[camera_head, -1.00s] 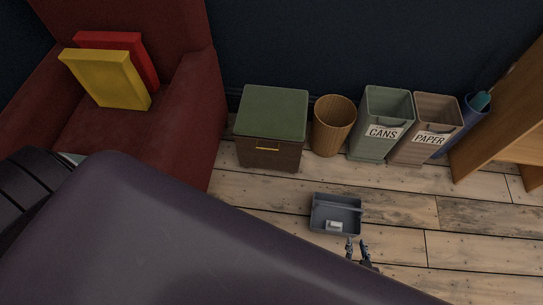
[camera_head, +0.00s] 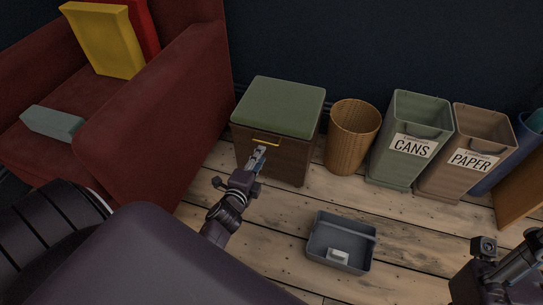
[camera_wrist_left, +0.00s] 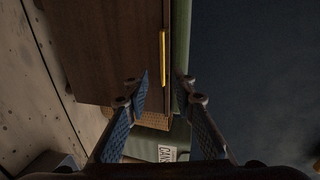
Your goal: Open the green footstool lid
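The footstool is a dark brown wooden box with a green padded lid (camera_head: 282,106), standing against the wall; the lid is closed. A gold handle (camera_head: 265,141) is on its front near the top edge. My left gripper (camera_head: 261,154) is just in front of and below the handle. In the left wrist view the handle (camera_wrist_left: 163,52) shows upright, beyond the gap between the two blue-padded fingers (camera_wrist_left: 165,85), which are apart with nothing between them. My right arm (camera_head: 500,275) is at the lower right; its fingertips are not clear.
A wicker basket (camera_head: 352,138), a cans bin (camera_head: 414,115) and a paper bin (camera_head: 478,135) stand right of the footstool. A red armchair (camera_head: 165,115) stands close on its left. A grey caddy (camera_head: 318,245) lies on the floor in front.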

